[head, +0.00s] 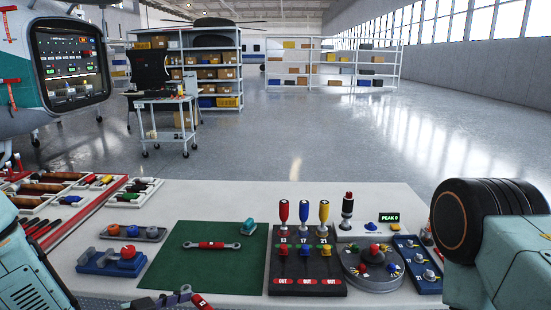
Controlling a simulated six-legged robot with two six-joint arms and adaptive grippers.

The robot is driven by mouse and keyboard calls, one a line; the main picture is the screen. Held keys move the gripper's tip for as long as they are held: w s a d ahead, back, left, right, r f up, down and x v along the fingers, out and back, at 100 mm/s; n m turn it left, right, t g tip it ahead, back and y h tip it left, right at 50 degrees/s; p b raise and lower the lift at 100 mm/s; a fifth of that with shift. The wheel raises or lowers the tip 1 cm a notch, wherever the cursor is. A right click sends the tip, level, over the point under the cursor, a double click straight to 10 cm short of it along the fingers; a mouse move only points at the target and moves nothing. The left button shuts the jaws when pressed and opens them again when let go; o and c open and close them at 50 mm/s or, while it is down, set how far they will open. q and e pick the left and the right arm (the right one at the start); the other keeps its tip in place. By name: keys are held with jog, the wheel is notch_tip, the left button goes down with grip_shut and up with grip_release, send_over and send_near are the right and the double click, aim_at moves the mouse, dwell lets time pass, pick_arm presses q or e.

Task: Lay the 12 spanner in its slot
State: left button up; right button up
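A silver spanner (211,245) with a red middle band lies flat on the green mat (190,272), slightly tilted; its size marking is too small to read. A second red-banded piece (201,301) shows at the bottom edge, next to a dark purple-grey part (162,299); both are cut off, and I cannot tell what they belong to. No slot shaped for the spanner can be made out clearly. My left arm comes in at the lower left and my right arm at the lower right; neither gripper's fingertips can be made out.
A teal knob piece (248,227) sits at the mat's top right. A blue fixture (112,262) and a grey tray (152,237) of knobs stand left. A lever panel (305,274) and a round dial unit (371,270) stand right. Tool trays (72,212) lie far left. The table's back strip is clear.

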pick_arm(q)
jog(key=s+r+m+g+h, duration=0.25)
jog(key=s+r, duration=0.35)
jog(key=s, duration=0.3)
jog(key=w+f+n+t+y, duration=0.1)
jog(key=w+f, duration=0.1)
jog(key=w, duration=0.1)
jog(key=w+f+n+t+y, duration=0.1)
jog(key=w, duration=0.3)
jog(key=w+f+n+t+y, duration=0.1)
jog(key=w+f, duration=0.1)
jog(key=w, duration=0.2)
jog(key=shift+w+d+f+n+y, duration=0.25)
jog(key=shift+d+f+y, duration=0.1)
jog(key=w+n+y, duration=0.1)
jog(key=w, duration=0.1)
jog(key=w+r+n+t+y, duration=0.1)
jog(key=w, duration=0.1)
jog(key=w+r+n+t+y, duration=0.1)
jog(key=w, duration=0.2)
jog(key=shift+d+r, duration=0.25)
jog(key=shift+d, duration=0.05)
jog(key=w+a+r+n+y, duration=0.3)
jog(key=w+n+y, duration=0.1)
jog(key=shift+a+r+t+y, duration=0.35)
jog(key=shift+r+t+y, duration=0.05)
jog(key=shift+t, duration=0.05)
